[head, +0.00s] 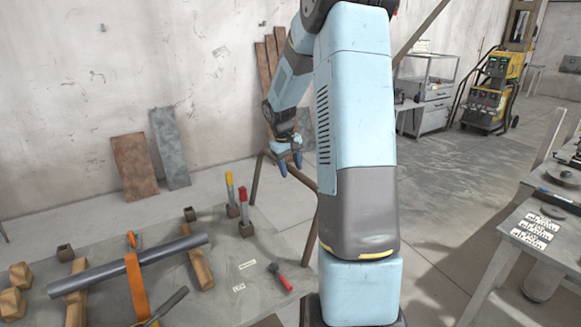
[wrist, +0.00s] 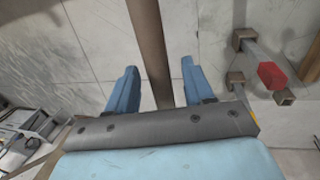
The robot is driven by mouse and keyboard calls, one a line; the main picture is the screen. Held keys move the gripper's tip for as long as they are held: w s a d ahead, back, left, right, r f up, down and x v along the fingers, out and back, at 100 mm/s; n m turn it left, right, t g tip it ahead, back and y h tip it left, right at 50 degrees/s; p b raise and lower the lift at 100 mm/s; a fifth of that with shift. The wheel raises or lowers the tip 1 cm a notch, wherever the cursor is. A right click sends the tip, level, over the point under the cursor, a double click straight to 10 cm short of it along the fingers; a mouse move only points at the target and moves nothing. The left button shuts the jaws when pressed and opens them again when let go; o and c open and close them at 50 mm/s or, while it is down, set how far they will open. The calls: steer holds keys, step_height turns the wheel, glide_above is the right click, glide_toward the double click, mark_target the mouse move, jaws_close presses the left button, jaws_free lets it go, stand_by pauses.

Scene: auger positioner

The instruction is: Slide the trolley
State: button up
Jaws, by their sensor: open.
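A low grey platform (head: 225,290) at the lower left carries a pipe and blocks. A brown tubular frame, shaped like a push handle (head: 297,174), rises at its right side; this looks like the trolley, though the join is not clear. My gripper (head: 291,163) is at the upper bar of this handle, pointing down. In the wrist view my gripper (wrist: 158,70) is open, and the brown bar (wrist: 149,40) runs between its two blue fingers with gaps on both sides. I cannot tell the exact depth of the bar between them.
On the platform are a dark pipe (head: 130,265), an orange strap (head: 137,288), wooden blocks (head: 200,268) and a red-handled tool (head: 279,277). A yellow wheeled machine (head: 493,92) and drawer cabinet (head: 432,112) stand behind. A bench (head: 508,250) is at right. Floor (head: 430,185) between is clear.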

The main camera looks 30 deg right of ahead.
steer(key=shift+c, duration=0.2)
jaws_close()
stand_by(0.5)
